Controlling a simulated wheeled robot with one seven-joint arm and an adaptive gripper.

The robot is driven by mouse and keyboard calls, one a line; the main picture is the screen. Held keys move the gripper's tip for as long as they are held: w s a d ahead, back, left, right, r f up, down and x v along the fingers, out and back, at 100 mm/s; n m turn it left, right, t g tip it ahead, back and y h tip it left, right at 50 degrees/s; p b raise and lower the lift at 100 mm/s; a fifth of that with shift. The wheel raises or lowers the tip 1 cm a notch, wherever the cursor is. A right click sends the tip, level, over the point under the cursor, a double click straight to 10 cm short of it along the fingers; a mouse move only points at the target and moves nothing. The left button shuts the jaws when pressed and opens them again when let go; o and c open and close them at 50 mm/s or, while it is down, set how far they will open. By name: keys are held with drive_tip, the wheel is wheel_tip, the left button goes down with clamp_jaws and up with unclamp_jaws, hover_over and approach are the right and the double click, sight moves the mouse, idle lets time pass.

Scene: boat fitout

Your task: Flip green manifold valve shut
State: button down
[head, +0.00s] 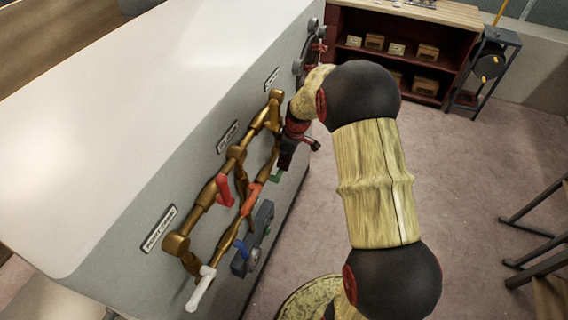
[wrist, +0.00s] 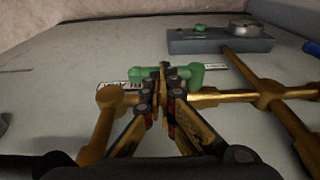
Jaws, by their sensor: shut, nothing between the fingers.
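The green valve handle (wrist: 190,74) shows in the wrist view behind my fingertips, on the brass pipe (wrist: 218,95). It lies roughly along the pipe's direction, with its bar reaching left past the fingers. My gripper (wrist: 163,82) is shut and empty, its tips over or against the handle; whether they touch I cannot tell. The fingers hide the middle of the handle and part of the pipe. In the head view only a small green piece (head: 275,177) shows below my gripper (head: 284,164).
A grey box (wrist: 220,42) with a green button sits on the panel.

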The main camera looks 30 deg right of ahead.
drive_tip(key=shift+w+d+f+b, duration=0.2)
drive_tip(key=shift+f+b, duration=0.1)
drive_tip(key=shift+f, duration=0.35)
drive_tip(key=shift+w+d+f+b, duration=0.1)
drive_tip(key=shift+d+f+b, duration=0.1)
drive_tip(key=shift+f+b, duration=0.4)
drive_tip(key=shift+w+d+f+b, duration=0.1)
drive_tip(key=shift+d+f+b, duration=0.05)
drive_tip(key=shift+f+b, duration=0.75)
drive_tip(key=shift+f, duration=0.45)
drive_tip(key=shift+s+a+f+g+y, duration=0.25)
drive_tip(key=shift+a+f+g+y, duration=0.15)
drive_tip(key=shift+f+y, duration=0.25)
drive_tip(key=shift+s+a+f+g+y, duration=0.3)
drive_tip(key=shift+f+g+y, duration=0.2)
drive_tip(key=shift+f, duration=0.2)
drive_tip(key=shift+s+a+f+g+y, duration=0.25)
drive_tip(key=shift+a+f+g+y, duration=0.15)
drive_tip(key=shift+f+y, duration=0.3)
